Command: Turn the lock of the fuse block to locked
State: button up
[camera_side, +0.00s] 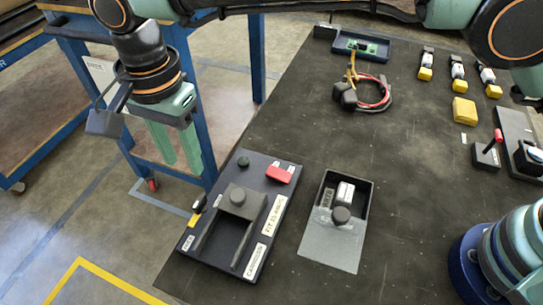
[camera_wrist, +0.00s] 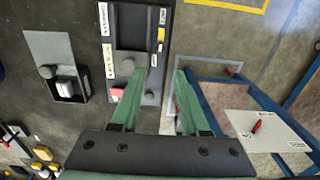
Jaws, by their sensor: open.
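My gripper (camera_side: 180,160) hangs with green fingers pointing down, apart and empty, to the left of the dark table in the side view. In the wrist view its fingertips (camera_wrist: 160,74) are spread, with nothing between them. A dark labelled panel (camera_side: 218,262) lies at the table's near left edge. It carries a grey knob on a block (camera_side: 240,198), a red piece (camera_side: 280,174), a green button (camera_side: 243,161) and a small yellow-and-black part (camera_side: 195,214). It also shows in the wrist view (camera_wrist: 131,60). I cannot tell which part is the fuse block's lock, or its position.
A grey-fronted box (camera_side: 330,249) with a knob and white block stands right of the panel. Behind are a cable coil (camera_side: 362,92), yellow-based parts (camera_side: 457,72) and a red-tipped lever (camera_side: 497,136). A blue-framed stand (camera_side: 188,55) is close to my gripper. The table's middle is clear.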

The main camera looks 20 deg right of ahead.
aim_at(198, 201)
notch_tip(198, 201, down, 12)
jog(key=shift+r, duration=0.1)
dwell(0.4)
grip_shut()
